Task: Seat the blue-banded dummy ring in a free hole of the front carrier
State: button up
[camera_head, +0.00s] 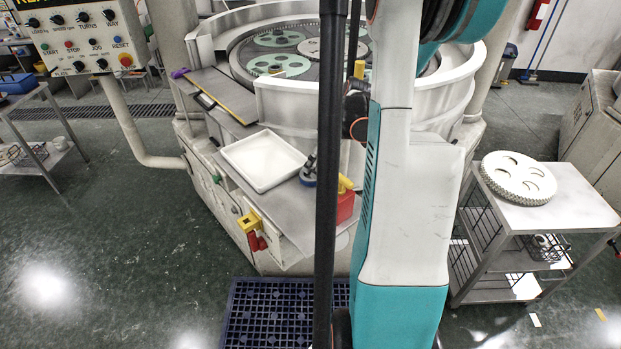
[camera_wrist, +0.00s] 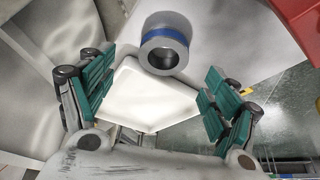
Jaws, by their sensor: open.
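The blue-banded dummy ring (camera_wrist: 165,42) is a grey metal ring with a blue band and a dark bore, standing on a pale grey surface in the wrist view. My gripper (camera_wrist: 157,96) is open and empty, its green-padded fingers apart to either side. The ring lies above the gap between them in the picture, not between the pads. In the head view a small blue-and-grey thing (camera_head: 308,172) stands beside the white tray; I cannot tell if it is the ring. The front carrier (camera_head: 278,65) is a green disc with holes on the machine's round plate; its holes are too small to judge.
The white tray (camera_head: 262,160) lies on the machine's front shelf. A red container (camera_head: 346,207) stands at the shelf's right and shows in the wrist view (camera_wrist: 300,25). Another green carrier (camera_head: 278,39) lies farther back.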

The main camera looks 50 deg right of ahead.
jog(key=shift+a+b+x, duration=0.2)
jog(key=shift+b+x, duration=0.1)
jog(key=shift+x, duration=2.55)
jog(key=c, duration=1.7)
jog(key=shift+r, duration=0.1)
notch_tip(320, 180, up, 20)
jog(key=shift+p, duration=1.2)
